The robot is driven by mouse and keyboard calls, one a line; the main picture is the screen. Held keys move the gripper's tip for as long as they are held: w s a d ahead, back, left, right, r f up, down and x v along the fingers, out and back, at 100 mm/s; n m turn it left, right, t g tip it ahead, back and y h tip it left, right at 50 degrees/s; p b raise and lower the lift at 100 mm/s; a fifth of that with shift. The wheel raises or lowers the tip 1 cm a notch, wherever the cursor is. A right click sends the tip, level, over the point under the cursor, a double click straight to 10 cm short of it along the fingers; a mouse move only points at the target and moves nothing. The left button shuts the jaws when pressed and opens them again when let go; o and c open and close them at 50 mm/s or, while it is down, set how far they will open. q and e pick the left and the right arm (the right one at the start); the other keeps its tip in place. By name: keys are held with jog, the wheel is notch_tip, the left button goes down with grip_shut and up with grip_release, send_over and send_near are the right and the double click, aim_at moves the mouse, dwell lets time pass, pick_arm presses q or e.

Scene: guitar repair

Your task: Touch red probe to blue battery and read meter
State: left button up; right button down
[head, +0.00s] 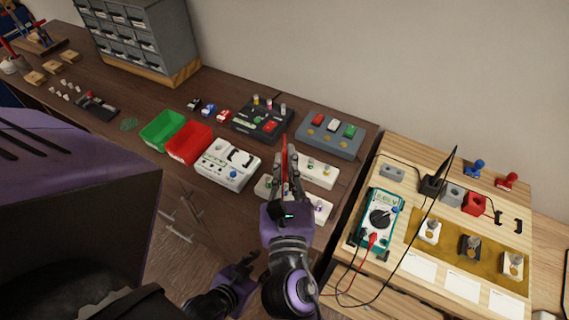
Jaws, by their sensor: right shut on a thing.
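My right gripper (284,176) is shut on the red probe (284,150), which points up and away over the dark bench. White holders with small coloured tops (321,170) lie right beside and partly behind this gripper. I cannot tell which small part is the blue battery, or whether the probe tip touches anything. The teal multimeter (371,205) lies on the light wooden bench at right, with red and black leads at its lower end. Its display is too small to read. My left gripper (240,266) is low, in front of the dark bench, with its fingers apart and empty.
A green bin (162,130), red bin (188,143) and white device (228,163) stand left of my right gripper. A grey box with coloured blocks (329,134) stands behind. A thin dark cable (412,237) crosses the right bench. A gap separates the benches.

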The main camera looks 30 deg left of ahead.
pick_arm(q)
jog(key=shift+w+r+p, duration=0.35)
jog(key=shift+w+r, duration=0.15)
jog(key=shift+r, duration=0.1)
dwell(0.6)
jog(key=shift+s+f+b, duration=0.4)
jog(key=shift+s+f, duration=0.2)
jog(key=shift+f, duration=0.1)
pick_arm(e)
jog(key=shift+f, duration=0.6)
dwell(0.7)
pick_arm(q)
jog(key=shift+w+r+p, duration=0.3)
jog(key=shift+w+r, duration=0.1)
jog(key=shift+r, duration=0.1)
dwell(2.7)
pick_arm(e)
jog(key=shift+f, duration=0.1)
pick_arm(q)
jog(key=shift+s+a+f, duration=0.1)
jog(key=shift+s+f, duration=0.1)
jog(key=shift+s, duration=0.4)
jog(key=shift+s+a+f, duration=0.1)
jog(key=shift+s+f, duration=0.1)
jog(key=shift+s, duration=0.35)
jog(key=shift+w+r, duration=0.1)
jog(key=shift+w, duration=0.1)
